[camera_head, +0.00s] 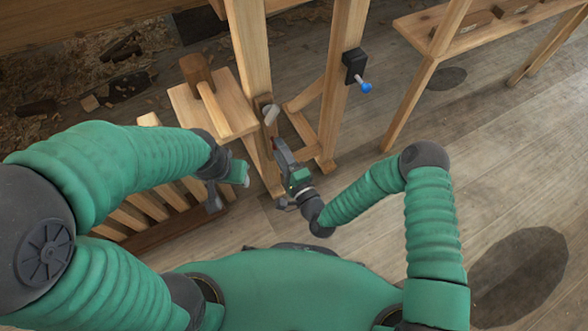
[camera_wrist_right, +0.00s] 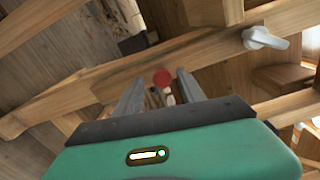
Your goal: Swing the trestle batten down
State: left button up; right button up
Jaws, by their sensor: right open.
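The wooden trestle has two upright posts (camera_head: 252,58) in the head view. A pale rounded peg or handle (camera_head: 271,115) sticks out low by the left post; a light grey handle also shows in the right wrist view (camera_wrist_right: 266,40), on a long wooden bar (camera_wrist_right: 203,47). I cannot tell for sure which bar is the batten. My right gripper (camera_head: 279,146) is just below the pale handle. In the wrist view its two fingers (camera_wrist_right: 160,92) are apart, with a red round spot (camera_wrist_right: 162,78) seen between them. My left gripper (camera_head: 233,184) hangs at the left; its fingers are unclear.
A wooden mallet (camera_head: 205,90) stands on a small wooden top (camera_head: 232,108) left of the trestle. A black block (camera_head: 355,64) with a blue knob (camera_head: 366,87) sits on the right post. A bench (camera_head: 440,80) stands at right.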

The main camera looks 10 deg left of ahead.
jog(key=p+v, duration=0.4)
jog(key=v, duration=1)
jog(key=shift+s+d, duration=0.25)
jog(key=shift+s, duration=0.05)
